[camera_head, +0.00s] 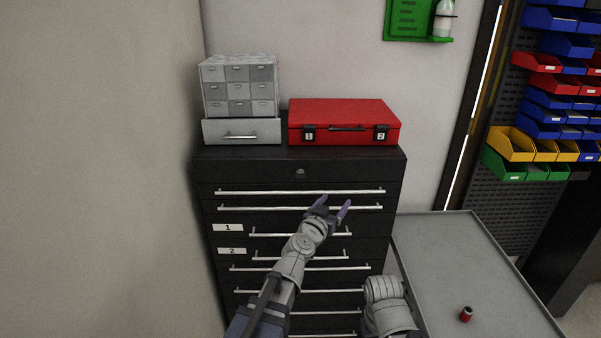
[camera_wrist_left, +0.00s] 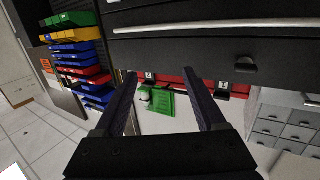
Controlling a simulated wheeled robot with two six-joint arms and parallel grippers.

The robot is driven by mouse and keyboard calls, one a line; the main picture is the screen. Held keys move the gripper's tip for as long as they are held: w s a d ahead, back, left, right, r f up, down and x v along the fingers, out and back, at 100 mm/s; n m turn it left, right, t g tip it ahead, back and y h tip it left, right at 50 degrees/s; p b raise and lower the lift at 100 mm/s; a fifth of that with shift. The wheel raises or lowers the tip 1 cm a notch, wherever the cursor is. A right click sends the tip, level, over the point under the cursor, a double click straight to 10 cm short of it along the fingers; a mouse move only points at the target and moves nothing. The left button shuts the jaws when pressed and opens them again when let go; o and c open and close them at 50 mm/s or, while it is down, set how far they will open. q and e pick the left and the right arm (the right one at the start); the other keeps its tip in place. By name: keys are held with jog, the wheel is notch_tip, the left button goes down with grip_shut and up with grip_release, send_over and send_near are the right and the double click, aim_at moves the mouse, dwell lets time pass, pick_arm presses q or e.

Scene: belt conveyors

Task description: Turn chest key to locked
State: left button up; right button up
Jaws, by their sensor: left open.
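The black tool chest (camera_head: 215,185) stands against the wall. Its small dark key (camera_head: 300,172) sits in the middle of the top front panel, above the drawers. It also shows in the left wrist view as a dark knob (camera_wrist_left: 243,66), which appears upside down there. Which way the key is turned is too small to tell. My left gripper (camera_head: 333,205) is open and empty in front of the upper drawers, below and to the right of the key. In the left wrist view its fingers (camera_wrist_left: 159,73) are spread, with the key to their right and not touching. My right gripper is not visible.
A red toolbox (camera_head: 345,115) and a grey small-parts cabinet (camera_head: 240,100) stand on the chest. Long drawer handles (camera_head: 300,191) protrude from its front. A grey table (camera_head: 460,255) with a small red cylinder (camera_head: 466,314) is at the right. Coloured bins (camera_head: 555,150) hang beyond.

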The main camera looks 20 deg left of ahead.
pick_arm(q)
jog(key=w+a+r+n+t+y, duration=0.1)
jog(key=a+r+n+y, duration=0.15)
jog(key=a+y, duration=0.3)
jog(key=n+y, duration=0.3)
send_near(301, 177)
jog(key=w, duration=0.2)
jog(key=shift+a+x, duration=0.15)
jog(key=shift+x, duration=1.85)
jog(key=shift+a+x, duration=0.15)
jog(key=shift+x, duration=1.9)
jog(key=shift+s, duration=0.15)
jog(key=shift+c, duration=0.3)
grip_shut()
